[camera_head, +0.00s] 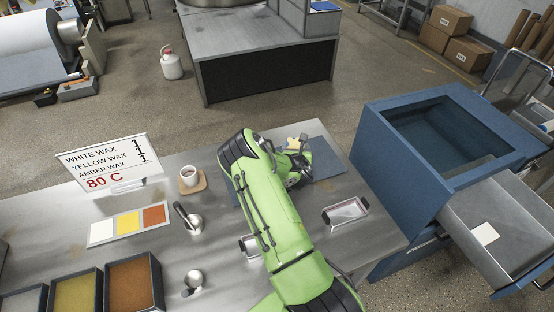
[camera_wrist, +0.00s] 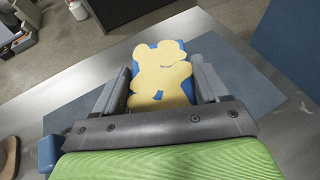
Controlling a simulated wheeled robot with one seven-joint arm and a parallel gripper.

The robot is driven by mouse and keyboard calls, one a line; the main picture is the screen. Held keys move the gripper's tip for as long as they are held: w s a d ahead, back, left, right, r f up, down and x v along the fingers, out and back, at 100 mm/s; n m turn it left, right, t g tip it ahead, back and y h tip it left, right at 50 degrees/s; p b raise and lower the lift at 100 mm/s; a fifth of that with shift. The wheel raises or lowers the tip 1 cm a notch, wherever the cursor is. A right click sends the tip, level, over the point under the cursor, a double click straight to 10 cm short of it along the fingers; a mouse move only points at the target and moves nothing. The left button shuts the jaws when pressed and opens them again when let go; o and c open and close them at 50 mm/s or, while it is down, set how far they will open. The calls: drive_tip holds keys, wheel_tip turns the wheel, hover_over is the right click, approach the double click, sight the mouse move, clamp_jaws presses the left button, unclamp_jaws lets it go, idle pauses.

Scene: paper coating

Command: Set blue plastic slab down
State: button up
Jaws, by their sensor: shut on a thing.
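The blue plastic slab (camera_wrist: 138,54) is between the two fingers of my gripper (camera_wrist: 162,82) in the wrist view. A pale yellow, rounded, irregular patch (camera_wrist: 160,75) covers much of its top. My gripper is shut on the slab's sides. A flat blue-grey mat (camera_wrist: 238,68) lies beneath and around it. In the head view my gripper (camera_head: 297,150) is over the mat (camera_head: 327,160) at the back of the steel table, with the yellow patch (camera_head: 293,143) showing. My arm hides part of the mat. I cannot tell whether the slab touches the mat.
A blue cabinet (camera_head: 385,150) with an open drawer (camera_head: 510,225) stands right of the table.

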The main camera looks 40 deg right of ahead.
drive_tip(key=f, duration=0.3)
drive_tip(key=f+b, duration=0.1)
drive_tip(key=f, duration=0.2)
drive_tip(key=f+b, duration=0.1)
drive_tip(key=f, duration=0.2)
drive_tip(key=shift+s+d+f, duration=0.15)
drive_tip(key=shift+s, duration=0.2)
drive_tip(key=o, duration=1.1)
